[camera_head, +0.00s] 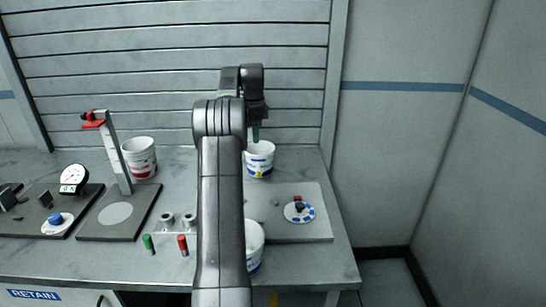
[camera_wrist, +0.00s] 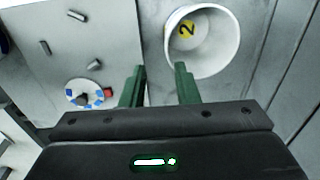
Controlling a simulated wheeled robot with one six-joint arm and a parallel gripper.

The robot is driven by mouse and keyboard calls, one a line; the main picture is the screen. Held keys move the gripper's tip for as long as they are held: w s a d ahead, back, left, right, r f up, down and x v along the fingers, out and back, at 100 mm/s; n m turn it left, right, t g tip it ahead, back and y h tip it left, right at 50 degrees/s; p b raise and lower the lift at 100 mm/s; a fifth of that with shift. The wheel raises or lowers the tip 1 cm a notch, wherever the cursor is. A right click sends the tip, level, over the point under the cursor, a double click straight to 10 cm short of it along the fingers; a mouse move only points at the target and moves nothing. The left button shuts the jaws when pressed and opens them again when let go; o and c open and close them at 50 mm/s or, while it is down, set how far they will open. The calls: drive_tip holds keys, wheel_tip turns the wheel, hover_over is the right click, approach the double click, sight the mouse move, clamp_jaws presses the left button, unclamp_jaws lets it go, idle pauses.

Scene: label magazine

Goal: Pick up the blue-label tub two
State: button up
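The blue-label tub two (camera_head: 259,158) is a white tub with a blue band and a yellow mark, standing upright at the back of the bench, right of my arm. In the wrist view, the tub (camera_wrist: 228,42) shows its round rim, with a yellow "2" patch inside it. My gripper (camera_head: 256,135) is above the tub's rim in the head view. In the wrist view my gripper (camera_wrist: 160,72) has its two green fingers apart with nothing between them. The right finger overlaps the near rim in the picture; contact cannot be told.
A red-label white tub (camera_head: 140,160) stands at back left, beside a post with a red clamp (camera_head: 95,121). Another white tub (camera_head: 254,240) is partly hidden behind my arm. A grey plate (camera_head: 318,228) carries a blue-and-white dial (camera_head: 299,211). Slatted wall stands close behind.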

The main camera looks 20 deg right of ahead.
drive_tip(key=w+m, duration=0.1)
hover_over(259, 165)
wheel_tip(259, 165, down, 9)
drive_tip(key=shift+f+p, duration=1.15)
drive_tip(key=shift+f, duration=1.3)
clamp_jaws()
